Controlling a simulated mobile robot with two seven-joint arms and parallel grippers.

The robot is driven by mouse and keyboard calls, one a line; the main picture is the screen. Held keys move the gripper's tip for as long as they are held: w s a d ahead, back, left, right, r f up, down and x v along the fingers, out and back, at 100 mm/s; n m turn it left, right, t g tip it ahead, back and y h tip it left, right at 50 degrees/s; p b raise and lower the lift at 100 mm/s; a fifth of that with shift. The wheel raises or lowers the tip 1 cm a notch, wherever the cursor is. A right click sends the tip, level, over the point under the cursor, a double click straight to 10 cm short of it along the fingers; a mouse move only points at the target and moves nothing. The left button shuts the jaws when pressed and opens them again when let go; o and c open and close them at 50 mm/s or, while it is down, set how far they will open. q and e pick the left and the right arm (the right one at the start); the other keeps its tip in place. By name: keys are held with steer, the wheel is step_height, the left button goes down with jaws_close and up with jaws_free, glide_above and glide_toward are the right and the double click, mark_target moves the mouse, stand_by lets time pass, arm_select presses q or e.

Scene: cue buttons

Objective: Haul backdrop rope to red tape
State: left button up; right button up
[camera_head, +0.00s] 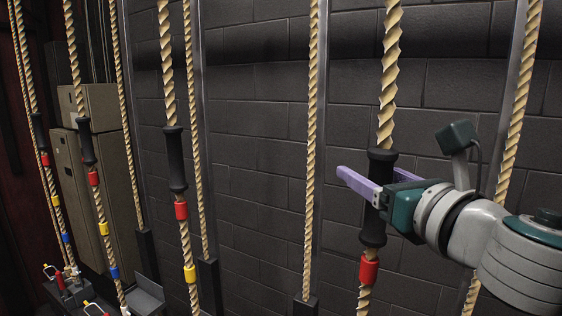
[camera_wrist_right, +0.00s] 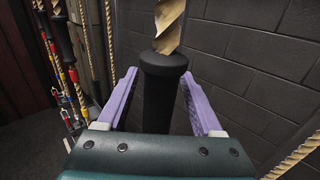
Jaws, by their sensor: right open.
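The nearest rope (camera_head: 389,80) hangs on the right in the head view, with a black handle grip (camera_head: 372,228) around it. A red tape band (camera_head: 368,271) is on this rope just below the handle. My right gripper (camera_head: 358,188) is at the handle, with its purple fingers either side of it. In the right wrist view the black handle (camera_wrist_right: 161,90) stands between the open fingers (camera_wrist_right: 162,84), with gaps visible on both sides. The twisted rope (camera_wrist_right: 169,25) rises from the handle's top. My left gripper is not in view.
More ropes hang to the left, one with a black handle (camera_head: 175,160), red tape (camera_head: 181,210) and yellow tape (camera_head: 189,273). A beige cabinet (camera_head: 105,170) stands at far left. A dark block wall (camera_head: 260,130) is behind. Red-handled levers (camera_head: 73,277) are at lower left.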

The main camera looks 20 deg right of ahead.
steer(key=shift+w, duration=0.45)
jaws_close()
stand_by(0.3)
stand_by(0.9)
